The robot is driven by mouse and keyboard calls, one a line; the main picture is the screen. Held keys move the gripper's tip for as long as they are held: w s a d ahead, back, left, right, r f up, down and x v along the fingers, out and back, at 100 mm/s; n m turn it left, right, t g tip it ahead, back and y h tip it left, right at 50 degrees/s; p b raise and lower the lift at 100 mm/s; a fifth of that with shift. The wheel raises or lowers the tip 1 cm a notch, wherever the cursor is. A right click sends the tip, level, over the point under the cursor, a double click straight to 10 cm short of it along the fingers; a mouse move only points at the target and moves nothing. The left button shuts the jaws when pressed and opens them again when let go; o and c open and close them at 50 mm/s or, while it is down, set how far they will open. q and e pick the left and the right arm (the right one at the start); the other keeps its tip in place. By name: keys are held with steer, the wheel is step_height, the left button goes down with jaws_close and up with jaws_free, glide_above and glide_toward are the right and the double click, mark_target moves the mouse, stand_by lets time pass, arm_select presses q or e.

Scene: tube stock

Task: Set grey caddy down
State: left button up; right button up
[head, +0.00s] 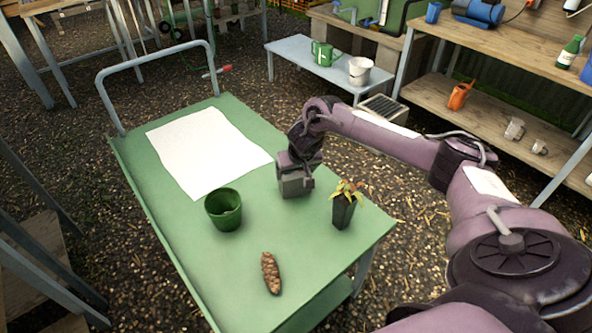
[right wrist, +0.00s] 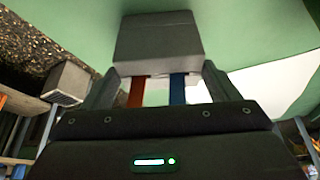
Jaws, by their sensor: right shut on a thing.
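The grey caddy (head: 294,185) is a small boxy thing at the middle of the green cart top (head: 228,285) in the head view. My right gripper (head: 300,163) is above it and shut on it. In the right wrist view the grey caddy (right wrist: 158,40) shows as a plain grey block just beyond the fingers of my right gripper (right wrist: 158,88). A red strip and a blue strip show between the fingers. I cannot tell whether its base touches the cart top. My left gripper is not in view.
A white sheet (head: 205,150) lies left of the caddy. A green pot (head: 223,210) stands at its lower left, a potted plant (head: 343,208) at its right, and a pine cone (head: 271,273) lies nearer me. The cart top between them is bare.

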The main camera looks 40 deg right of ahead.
steer(key=o, duration=1.2)
steer(key=shift+f, duration=0.1)
steer(key=p+v, duration=0.2)
steer(key=v, duration=1)
